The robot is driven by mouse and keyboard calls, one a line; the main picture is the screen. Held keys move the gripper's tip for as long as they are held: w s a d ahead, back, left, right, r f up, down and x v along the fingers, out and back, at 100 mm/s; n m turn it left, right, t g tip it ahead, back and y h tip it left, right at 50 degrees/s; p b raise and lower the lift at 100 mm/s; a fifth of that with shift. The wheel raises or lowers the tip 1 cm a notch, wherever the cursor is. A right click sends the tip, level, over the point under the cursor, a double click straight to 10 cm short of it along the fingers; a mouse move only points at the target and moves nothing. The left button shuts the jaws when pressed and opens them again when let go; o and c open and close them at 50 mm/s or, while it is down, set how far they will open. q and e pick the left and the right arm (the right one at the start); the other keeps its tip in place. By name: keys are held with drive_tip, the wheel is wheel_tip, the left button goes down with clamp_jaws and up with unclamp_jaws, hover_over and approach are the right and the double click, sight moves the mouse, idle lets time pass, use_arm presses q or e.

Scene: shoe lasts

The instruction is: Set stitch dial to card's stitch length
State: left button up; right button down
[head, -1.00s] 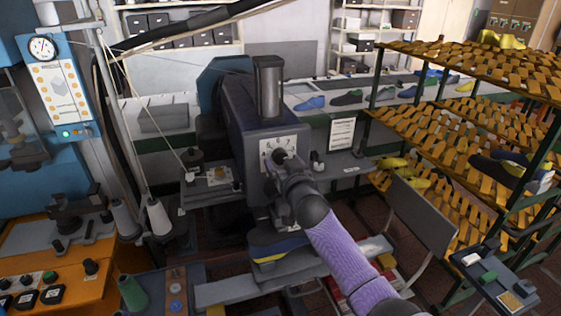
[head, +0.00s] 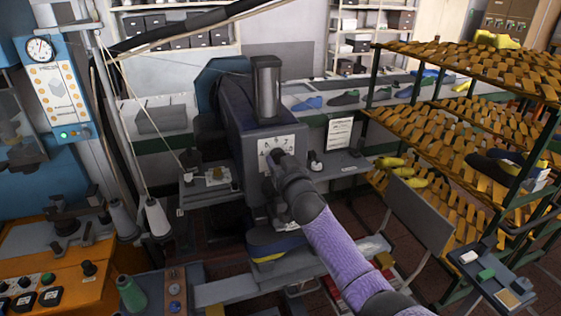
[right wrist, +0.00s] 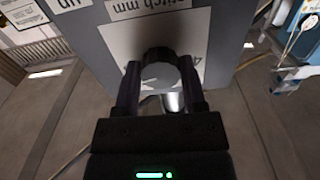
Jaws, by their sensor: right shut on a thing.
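The stitch dial is a grey round knob (right wrist: 160,72) on a white printed plate (head: 290,144) on the front of the dark sewing machine (head: 238,117). In the right wrist view the plate has "stitch mm" lettering above it, upside down. My right gripper (head: 279,160) is shut on the dial, one finger on each side of it, and it hides much of the plate's scale. The dial's setting cannot be read. A white card (head: 339,134) with printed lines stands to the right of the machine; its text is too small to read. My left gripper is not in view.
A rack of orange slatted shelves (head: 440,125) with shoes stands on the right. A thread stand with white cones (head: 157,217) is left of the machine. A chair back (head: 417,212) and a small tray (head: 493,275) are at the lower right.

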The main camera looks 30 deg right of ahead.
drive_tip(key=shift+d+n, duration=0.1)
drive_tip(key=shift+n, duration=3.7)
drive_tip(key=shift+c, duration=0.8)
unclamp_jaws()
drive_tip(key=shift+s, duration=0.1)
